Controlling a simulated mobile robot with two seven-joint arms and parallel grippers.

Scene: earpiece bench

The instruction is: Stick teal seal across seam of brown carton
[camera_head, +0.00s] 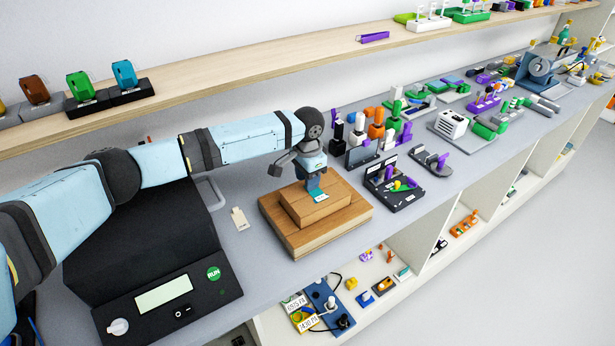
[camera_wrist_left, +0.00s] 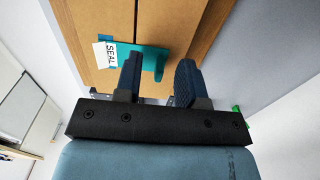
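The brown carton (camera_head: 300,212) sits on a wooden board (camera_head: 335,232) on the bench; its top shows in the wrist view (camera_wrist_left: 160,22) with a dark seam running up it. The teal seal (camera_head: 320,197) lies on the carton top; in the wrist view the teal seal (camera_wrist_left: 148,52) reaches across the seam line, with a white end marked SEAL at the left. Whether it is pressed flat is unclear. My left gripper (camera_head: 315,186) is right above it, pointing down. In the wrist view its fingers (camera_wrist_left: 158,80) stand apart, partly covering the seal. My right gripper is not in view.
A black machine (camera_head: 165,255) with a screen stands left of the carton. A small pale tag (camera_head: 240,218) lies between them. Racks and a black tray (camera_head: 395,186) of small parts stand right of it. The shelf (camera_head: 230,80) runs behind.

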